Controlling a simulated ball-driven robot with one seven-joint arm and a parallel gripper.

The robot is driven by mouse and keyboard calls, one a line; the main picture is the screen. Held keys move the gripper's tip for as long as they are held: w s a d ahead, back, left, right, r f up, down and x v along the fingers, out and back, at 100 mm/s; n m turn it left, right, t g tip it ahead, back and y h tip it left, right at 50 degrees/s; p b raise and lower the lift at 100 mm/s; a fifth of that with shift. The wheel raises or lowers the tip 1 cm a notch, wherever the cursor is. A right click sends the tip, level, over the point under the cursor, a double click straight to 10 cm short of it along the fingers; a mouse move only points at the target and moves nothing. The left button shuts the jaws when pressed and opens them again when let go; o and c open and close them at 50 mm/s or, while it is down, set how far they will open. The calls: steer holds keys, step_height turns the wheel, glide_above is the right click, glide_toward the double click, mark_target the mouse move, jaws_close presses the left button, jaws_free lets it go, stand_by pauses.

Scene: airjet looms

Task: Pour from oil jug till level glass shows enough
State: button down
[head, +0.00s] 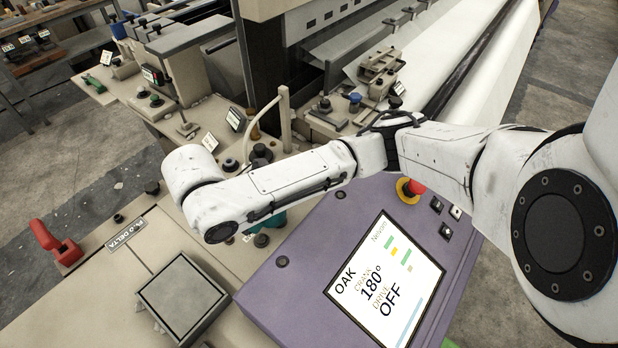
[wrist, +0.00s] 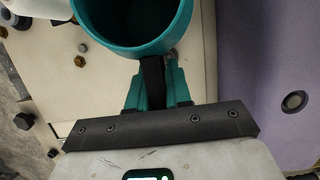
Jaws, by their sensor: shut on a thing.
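The teal jug (wrist: 135,28) is at the top of the wrist view, with its round rim and dark inside showing; I cannot tell how much oil is in it. My gripper (wrist: 153,78) is shut on the jug at its near side, where the handle would be; the grip is partly hidden. In the head view only a small teal part of the jug (head: 272,224) shows beneath my arm, which hides the gripper and the rest. I cannot make out the level glass in either view.
The purple control panel (head: 290,290) with a lit screen (head: 385,283) stands right of the jug. A raised square plate (head: 182,298) and a red lever (head: 55,243) are at lower left. Bolts (wrist: 24,121) and a pale container (wrist: 42,8) sit left of the jug.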

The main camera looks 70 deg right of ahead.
steer(key=shift+s+d+r+y+b, duration=0.15)
steer(key=shift+d+r+y+b, duration=0.35)
steer(key=shift+d+y+b, duration=0.35)
steer(key=d, duration=0.1)
steer(key=y+b, duration=0.1)
steer(key=d+y+b, duration=0.1)
steer(key=shift+s+d+r+t+y, duration=0.25)
steer(key=shift+s+d+t, duration=0.05)
steer(key=shift+d+t, duration=0.1)
steer(key=shift+s+d+r+y, duration=0.1)
steer(key=shift+d+r+y, duration=0.5)
steer(key=shift+y, duration=0.1)
steer(key=shift+a, duration=0.1)
steer(key=shift+w+d, duration=0.25)
steer(key=shift+d, duration=0.25)
steer(key=shift+s+d+r+t+y+p, duration=0.1)
steer(key=shift+d+r+t+y+p, duration=0.1)
steer(key=shift+r+y+p, duration=0.3)
steer(key=shift+d+r+t+y+p, duration=0.1)
steer(key=shift+d+r+y+p, duration=0.15)
steer(key=shift+y, duration=0.35)
steer(key=shift+d+f+y, duration=0.1)
steer(key=shift+d+y, duration=0.2)
steer(key=shift+y, duration=0.2)
stand_by(3.5)
